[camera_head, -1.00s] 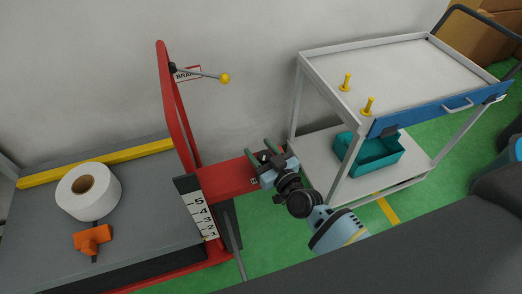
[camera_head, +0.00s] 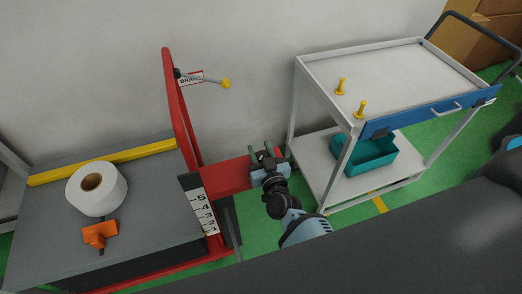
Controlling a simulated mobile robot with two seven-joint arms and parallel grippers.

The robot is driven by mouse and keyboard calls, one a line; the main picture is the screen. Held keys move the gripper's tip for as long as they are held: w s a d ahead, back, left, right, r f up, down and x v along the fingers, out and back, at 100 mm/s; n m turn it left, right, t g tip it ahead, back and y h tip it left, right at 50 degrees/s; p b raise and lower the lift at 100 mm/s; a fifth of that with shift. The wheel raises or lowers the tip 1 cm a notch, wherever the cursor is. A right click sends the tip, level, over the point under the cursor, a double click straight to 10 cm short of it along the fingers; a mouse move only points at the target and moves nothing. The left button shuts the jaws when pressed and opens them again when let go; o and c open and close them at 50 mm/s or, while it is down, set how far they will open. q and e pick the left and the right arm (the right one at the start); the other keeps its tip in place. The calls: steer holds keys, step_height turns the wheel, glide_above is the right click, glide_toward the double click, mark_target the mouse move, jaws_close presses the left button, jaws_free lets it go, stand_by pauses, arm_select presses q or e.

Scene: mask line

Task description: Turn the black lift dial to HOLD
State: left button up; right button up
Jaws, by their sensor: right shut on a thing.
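The black lift dial (camera_head: 264,158) sits on the top of the red housing (camera_head: 226,176) beside the lift's red post. It is mostly hidden by my right gripper (camera_head: 267,152), whose two green-tipped fingers stand on either side of it. The right gripper is shut on the dial. The dial's pointer and the HOLD mark cannot be read here. My left gripper is not in view.
A red post holds a brake lever with a yellow knob (camera_head: 226,84). The grey lift platform (camera_head: 150,220) carries a white roll (camera_head: 100,200) and an orange tool (camera_head: 99,234). A white cart (camera_head: 420,65) stands right, with a teal bin (camera_head: 368,155) on its lower shelf.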

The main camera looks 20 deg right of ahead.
steer(key=o, duration=1)
steer(key=s, duration=0.6)
steer(key=shift+s+d, duration=0.1)
steer(key=shift+s, duration=0.8)
